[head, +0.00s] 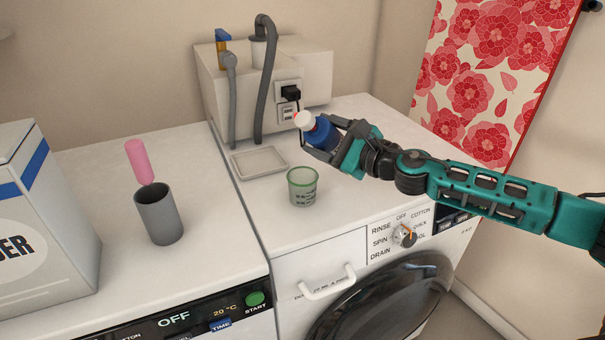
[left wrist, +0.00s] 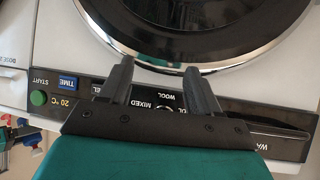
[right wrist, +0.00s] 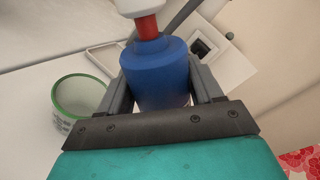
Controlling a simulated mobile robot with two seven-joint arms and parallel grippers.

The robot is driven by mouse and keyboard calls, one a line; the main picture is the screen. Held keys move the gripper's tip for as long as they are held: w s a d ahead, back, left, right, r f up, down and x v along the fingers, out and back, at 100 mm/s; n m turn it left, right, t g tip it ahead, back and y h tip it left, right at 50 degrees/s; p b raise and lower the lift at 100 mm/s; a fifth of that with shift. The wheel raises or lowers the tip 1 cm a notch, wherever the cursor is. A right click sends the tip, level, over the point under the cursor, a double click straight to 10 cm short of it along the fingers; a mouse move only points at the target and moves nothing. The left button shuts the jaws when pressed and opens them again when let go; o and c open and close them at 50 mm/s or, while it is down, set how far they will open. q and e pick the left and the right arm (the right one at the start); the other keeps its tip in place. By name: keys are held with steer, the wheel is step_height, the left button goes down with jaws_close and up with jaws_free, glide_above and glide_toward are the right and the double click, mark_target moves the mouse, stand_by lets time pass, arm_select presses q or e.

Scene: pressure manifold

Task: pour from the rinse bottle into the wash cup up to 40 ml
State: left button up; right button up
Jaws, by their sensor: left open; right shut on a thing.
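The rinse bottle (head: 322,133) is blue with a red neck and a white cap. My right gripper (head: 338,143) is shut on its body and holds it up over the right-hand machine, tilted with the cap toward the upper left. The bottle (right wrist: 158,72) also shows between the fingers in the right wrist view. The wash cup (head: 302,187), clear with a green rim and dark markings, stands upright on the machine top, below and left of the bottle. It also shows in the right wrist view (right wrist: 75,104). My left gripper (left wrist: 160,82) is open and empty before a machine's front panel.
A shallow tray (head: 259,163) lies behind the cup, near a box with grey hoses (head: 262,80). A grey cylinder holding a pink-handled thing (head: 158,214) and a powder box (head: 45,225) stand on the left machine. The top right of the cup is clear.

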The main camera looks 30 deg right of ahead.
steer(key=shift+f+n+b, duration=0.45)
steer(key=shift+f+n, duration=0.05)
steer(key=shift+n, duration=0.4)
stand_by(1.8)
steer(key=shift+a+r+n+p, duration=0.1)
steer(key=shift+r+n+p, duration=0.2)
steer(key=shift+n, duration=0.35)
steer(key=shift+r+n+p, duration=0.15)
steer(key=shift+n+p, duration=0.2)
steer(key=shift+n, duration=0.3)
stand_by(3.1)
